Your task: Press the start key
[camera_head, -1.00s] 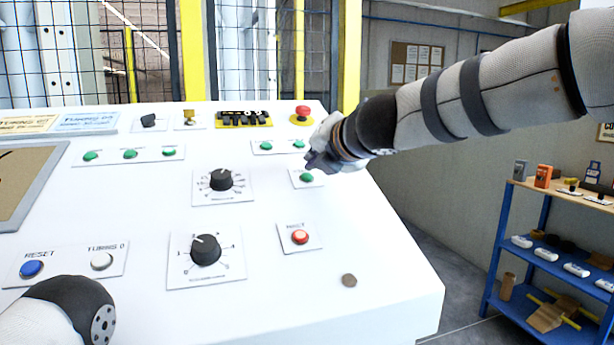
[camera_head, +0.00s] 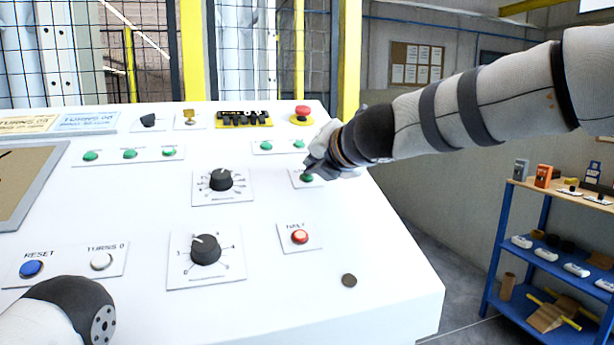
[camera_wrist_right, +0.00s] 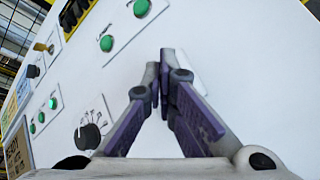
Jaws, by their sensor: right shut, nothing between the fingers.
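A green key (camera_head: 307,178) on a small white plate sits at the right of the white console (camera_head: 372,305); its label is hidden by my right gripper. My right gripper (camera_head: 311,168) is shut and empty, with its fingertips at the upper edge of this green key. I cannot tell whether they touch it. In the right wrist view the closed fingertips (camera_wrist_right: 164,95) cover most of a white plate (camera_wrist_right: 192,72), and the key is hidden behind them. My left gripper is out of view; only part of the left arm shows at the lower left.
A red key (camera_head: 300,237) lies below the green one. A red mushroom button (camera_head: 302,115) and two green lamps (camera_head: 266,146) lie above. Black dials (camera_head: 221,180) are to the left. A blue reset key (camera_head: 31,268) is at lower left. A blue shelf (camera_head: 545,250) stands at right.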

